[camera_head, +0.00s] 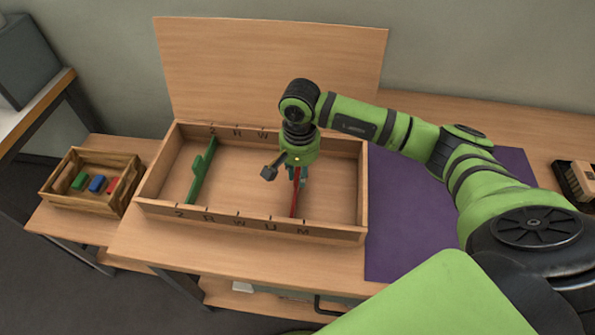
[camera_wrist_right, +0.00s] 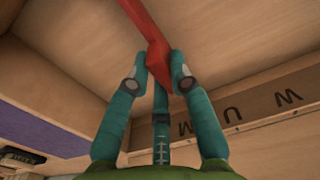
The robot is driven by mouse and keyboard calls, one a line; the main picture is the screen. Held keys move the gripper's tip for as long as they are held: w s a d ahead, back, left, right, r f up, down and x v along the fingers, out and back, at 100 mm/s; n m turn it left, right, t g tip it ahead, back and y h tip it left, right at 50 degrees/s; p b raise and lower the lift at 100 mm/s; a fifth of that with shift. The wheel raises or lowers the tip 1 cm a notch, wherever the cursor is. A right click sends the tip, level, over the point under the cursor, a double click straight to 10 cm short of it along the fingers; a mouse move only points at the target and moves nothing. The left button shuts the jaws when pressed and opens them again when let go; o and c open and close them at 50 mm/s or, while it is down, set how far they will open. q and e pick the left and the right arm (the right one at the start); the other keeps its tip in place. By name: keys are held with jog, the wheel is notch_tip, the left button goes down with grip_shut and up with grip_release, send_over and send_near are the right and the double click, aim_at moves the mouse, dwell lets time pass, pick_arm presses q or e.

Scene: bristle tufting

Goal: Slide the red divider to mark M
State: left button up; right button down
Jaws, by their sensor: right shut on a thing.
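The red divider (camera_head: 294,204) stands across the wooden drawer box (camera_head: 340,237), right of its middle. Its front end is between the letters U (camera_head: 270,227) and M (camera_head: 303,232) on the front wall, closer to M. My right gripper (camera_head: 298,178) reaches down into the box, shut on the divider's raised tab. The divider's far part is hidden by my arm in the head view. My left gripper is not in view.
A green divider (camera_head: 202,172) stands in the box's left part. The floor between the dividers is clear. A small crate (camera_head: 75,199) with coloured blocks sits left. A wooden panel (camera_head: 270,65) rises behind.

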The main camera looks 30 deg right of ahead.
jog(key=s+d, duration=0.2)
jog(key=d, duration=0.1)
jog(key=shift+b, duration=0.4)
jog(key=c, duration=1.4)
grip_release()
jog(key=shift+c, duration=0.2)
jog(key=o, duration=0.3)
jog(key=shift+s, duration=0.1)
jog(key=shift+o, duration=0.2)
